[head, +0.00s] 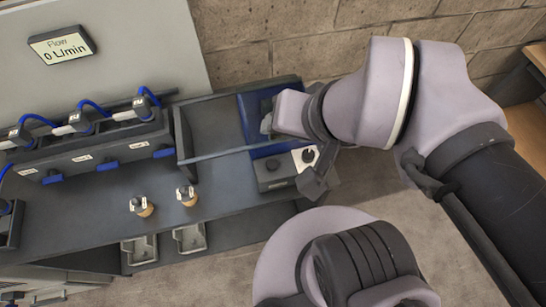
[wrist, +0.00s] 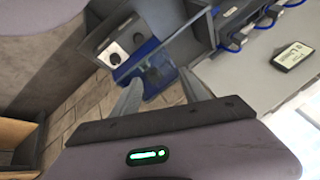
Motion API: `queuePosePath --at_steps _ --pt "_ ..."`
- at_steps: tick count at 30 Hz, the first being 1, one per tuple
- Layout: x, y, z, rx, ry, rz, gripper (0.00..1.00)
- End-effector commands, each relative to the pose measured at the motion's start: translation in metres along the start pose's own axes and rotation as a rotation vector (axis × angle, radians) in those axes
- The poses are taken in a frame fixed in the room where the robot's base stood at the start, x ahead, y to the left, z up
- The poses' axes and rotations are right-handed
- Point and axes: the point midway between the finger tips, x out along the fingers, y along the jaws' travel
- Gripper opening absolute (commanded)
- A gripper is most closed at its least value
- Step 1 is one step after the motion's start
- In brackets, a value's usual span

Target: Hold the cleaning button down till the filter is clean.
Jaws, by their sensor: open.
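A small control box (head: 275,181) stands at the right end of the bench. It has a dark round button (head: 272,165) on a grey part and a dark knob (head: 308,156) on a white part. The box also shows in the wrist view (wrist: 98,42). I cannot read which control is the cleaning button. Behind it is a blue housing (head: 246,108) with a clear pane; a dark shape inside may be the filter, mostly hidden by my arm. My gripper (wrist: 161,88) is open and empty, its fingers toward the housing, apart from the box controls.
A display (head: 62,46) reads Flow 0 L/min. A rack (head: 95,150) with blue taps and hoses stands at left. Two small corked items (head: 140,206) (head: 187,195) are on the bench, with open trays (head: 190,238) below. A brick wall (head: 260,40) is behind.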

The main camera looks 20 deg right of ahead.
Motion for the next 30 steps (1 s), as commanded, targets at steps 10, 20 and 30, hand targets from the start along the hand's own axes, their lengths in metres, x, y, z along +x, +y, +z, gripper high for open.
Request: queuePosePath --at_steps 10,20,30 --pt "0.0000 0.0000 0.0000 0.000 0.000 0.000 0.52" --pt "0.0000 0.0000 0.0000 0.000 0.000 0.000 0.07" --pt "0.0000 0.0000 0.0000 0.000 0.000 0.000 0.00"
